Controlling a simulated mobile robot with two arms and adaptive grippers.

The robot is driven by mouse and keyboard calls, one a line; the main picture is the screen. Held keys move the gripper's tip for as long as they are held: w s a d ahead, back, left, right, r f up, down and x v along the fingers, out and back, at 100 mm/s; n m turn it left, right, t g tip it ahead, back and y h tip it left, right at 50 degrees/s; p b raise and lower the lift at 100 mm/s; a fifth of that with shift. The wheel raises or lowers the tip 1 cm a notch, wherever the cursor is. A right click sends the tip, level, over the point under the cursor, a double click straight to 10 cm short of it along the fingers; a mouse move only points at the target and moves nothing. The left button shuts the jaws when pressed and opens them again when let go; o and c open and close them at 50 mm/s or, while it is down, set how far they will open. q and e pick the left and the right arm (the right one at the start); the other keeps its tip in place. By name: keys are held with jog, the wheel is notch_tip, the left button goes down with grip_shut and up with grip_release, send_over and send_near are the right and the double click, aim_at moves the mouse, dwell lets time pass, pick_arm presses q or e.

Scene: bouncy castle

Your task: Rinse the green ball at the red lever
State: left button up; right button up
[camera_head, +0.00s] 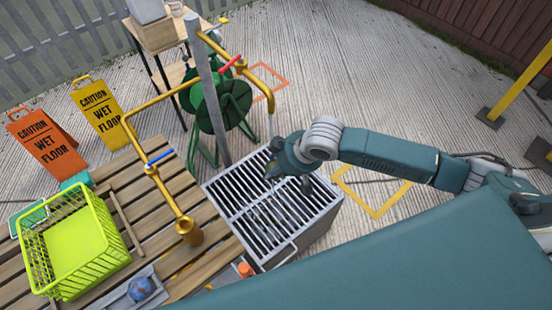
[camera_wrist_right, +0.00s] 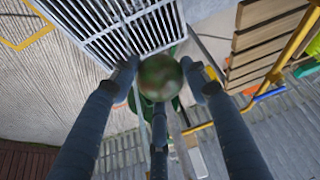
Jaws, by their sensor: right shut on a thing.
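My right gripper (camera_head: 275,171) is over the slatted metal grate (camera_head: 246,200), below the yellow pipe's spout. In the right wrist view its fingers (camera_wrist_right: 162,80) are shut on the green ball (camera_wrist_right: 160,76), which looks mottled with brown. The head view does not clearly show the ball. The red lever (camera_head: 230,64) sits on the yellow pipe (camera_head: 262,78) beside the grey post. A thin pale streak hangs below the spout, and pale streaks show over the grate; they look like water. My left gripper is not in view.
A blue lever (camera_head: 160,157) sits on another yellow pipe by the slatted wooden bench (camera_head: 150,205). The bench holds a lime basket (camera_head: 90,285) and a blue ball (camera_head: 141,288). A green hose reel (camera_head: 222,103) stands behind the grate. Two wet-floor signs (camera_head: 100,112) stand left.

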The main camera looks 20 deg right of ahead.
jog(key=shift+w+d+f+b, duration=0.1)
jog(key=shift+w+f+b, duration=0.25)
jog(key=shift+w+b, duration=0.4)
jog(key=w+d+f+b, duration=0.1)
jog(key=w+d+b, duration=0.1)
jog(key=w, duration=0.3)
jog(key=w+d+f+b, duration=0.1)
jog(key=w+d+b, duration=0.2)
jog(key=w, duration=0.3)
jog(key=shift+b, duration=0.8)
jog(key=shift+d, duration=0.1)
jog(key=shift+s+d+p, duration=0.2)
jog(key=shift+d+p, duration=0.35)
jog(key=shift+p, duration=0.05)
jog(key=shift+w+a, duration=0.1)
jog(key=shift+a, duration=0.1)
jog(key=shift+w+a+p, duration=0.15)
jog(key=shift+a+p, duration=0.25)
